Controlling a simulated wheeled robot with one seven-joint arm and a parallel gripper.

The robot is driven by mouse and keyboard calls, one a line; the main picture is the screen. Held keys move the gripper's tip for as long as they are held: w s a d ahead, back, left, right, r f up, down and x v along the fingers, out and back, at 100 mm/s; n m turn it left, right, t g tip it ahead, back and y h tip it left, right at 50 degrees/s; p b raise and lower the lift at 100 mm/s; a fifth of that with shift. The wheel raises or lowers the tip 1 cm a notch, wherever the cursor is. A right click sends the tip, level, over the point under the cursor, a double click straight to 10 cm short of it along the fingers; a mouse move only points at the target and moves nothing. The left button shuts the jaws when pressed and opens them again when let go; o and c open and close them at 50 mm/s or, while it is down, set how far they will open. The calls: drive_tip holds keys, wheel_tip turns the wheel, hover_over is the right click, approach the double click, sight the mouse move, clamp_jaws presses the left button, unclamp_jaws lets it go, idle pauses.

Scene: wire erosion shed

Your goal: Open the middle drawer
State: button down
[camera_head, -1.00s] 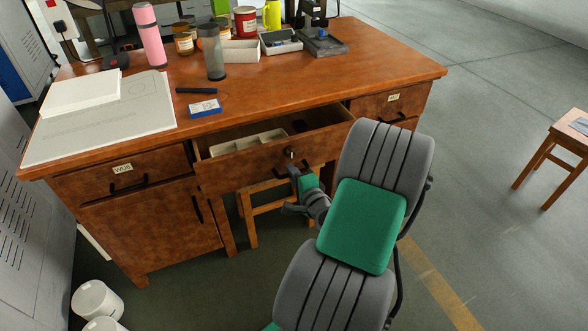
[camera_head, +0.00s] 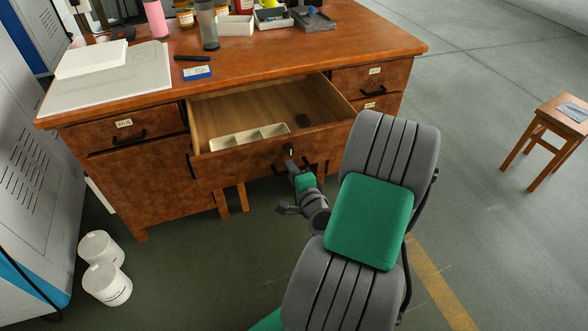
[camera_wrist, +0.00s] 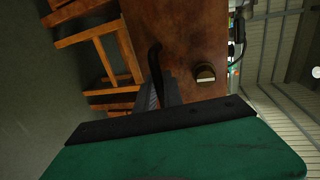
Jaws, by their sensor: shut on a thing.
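The middle drawer (camera_head: 230,165) of the wooden desk is pulled well out, and its inside shows. My forearm hides the right end of the drawer front.
The desk top (camera_head: 270,52) carries a pink bottle (camera_head: 155,18), a grey tumbler (camera_head: 207,25), papers and boxes. White buckets (camera_head: 106,283) stand on the floor at lower left. A wooden stool (camera_head: 545,130) stands at right, with open floor between it and the desk.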

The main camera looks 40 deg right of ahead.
drive_tip(key=c, duration=1.8)
unclamp_jaws()
drive_tip(key=shift+o, duration=0.2)
drive_tip(key=v, duration=0.7)
drive_tip(key=shift+s+p, duration=0.3)
drive_tip(key=shift+s, duration=0.05)
drive_tip(key=shift+a, duration=0.15)
